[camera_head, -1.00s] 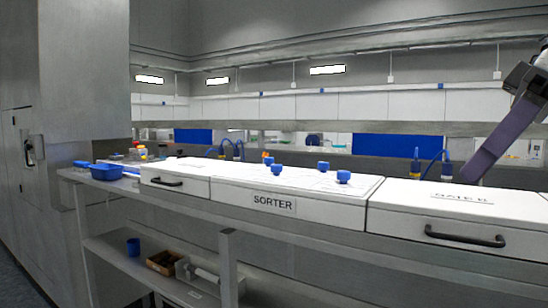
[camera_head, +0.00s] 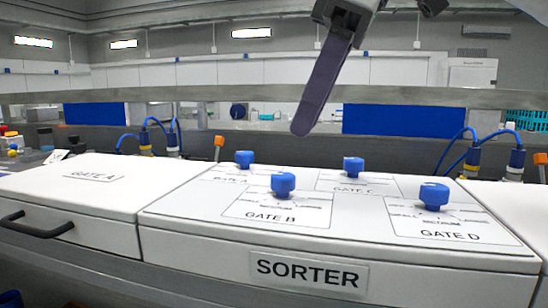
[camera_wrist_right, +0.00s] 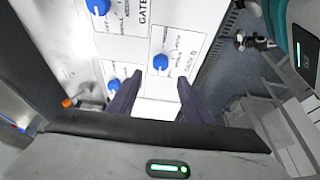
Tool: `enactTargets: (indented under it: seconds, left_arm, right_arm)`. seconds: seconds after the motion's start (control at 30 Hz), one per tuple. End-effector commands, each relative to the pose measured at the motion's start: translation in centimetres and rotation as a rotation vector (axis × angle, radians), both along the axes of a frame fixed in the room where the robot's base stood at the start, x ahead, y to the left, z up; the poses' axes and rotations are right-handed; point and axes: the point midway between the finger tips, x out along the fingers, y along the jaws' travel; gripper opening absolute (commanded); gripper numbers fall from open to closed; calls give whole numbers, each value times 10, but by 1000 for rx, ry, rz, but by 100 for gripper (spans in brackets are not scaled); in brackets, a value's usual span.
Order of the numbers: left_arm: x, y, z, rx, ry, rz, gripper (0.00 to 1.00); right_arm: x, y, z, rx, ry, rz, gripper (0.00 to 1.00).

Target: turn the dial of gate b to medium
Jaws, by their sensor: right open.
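The gate B dial (camera_head: 283,185) is a blue knob on the white sorter top, at the front left of a group of dials, above its printed GATE B label. Its setting is too small to read. My right gripper (camera_head: 302,128) hangs above and behind the dials with a dark finger pointing down, apart from them. In the right wrist view its two fingers (camera_wrist_right: 157,98) are spread with nothing between them. The blue dial just beyond them there appears to be gate B (camera_wrist_right: 160,62). My left gripper is not in view.
Nearby blue dials are gate C (camera_head: 353,167), gate D (camera_head: 434,196) and one at the back left (camera_head: 245,158). A white GATE A box (camera_head: 75,190) with a black handle stands left. Blue cables (camera_head: 470,150) and connectors rise behind the sorter. Space above the top is clear.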

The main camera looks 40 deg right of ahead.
Motion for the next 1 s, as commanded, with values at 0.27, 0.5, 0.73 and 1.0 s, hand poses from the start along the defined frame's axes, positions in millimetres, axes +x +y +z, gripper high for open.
enactTargets:
  seconds: [0.27, 0.5, 0.73, 1.0]
  left_arm:
    - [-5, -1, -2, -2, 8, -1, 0]
    - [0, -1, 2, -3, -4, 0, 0]
    - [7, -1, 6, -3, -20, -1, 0]
    - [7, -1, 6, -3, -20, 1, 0]
  right_arm:
    - [15, 12, -49, 0, 4, -1, 45]
    - [22, 18, -73, 0, 1, -2, 45]
    - [24, 19, -76, 1, -1, -3, 45]
    - [24, 19, -75, 2, 0, -3, 17]
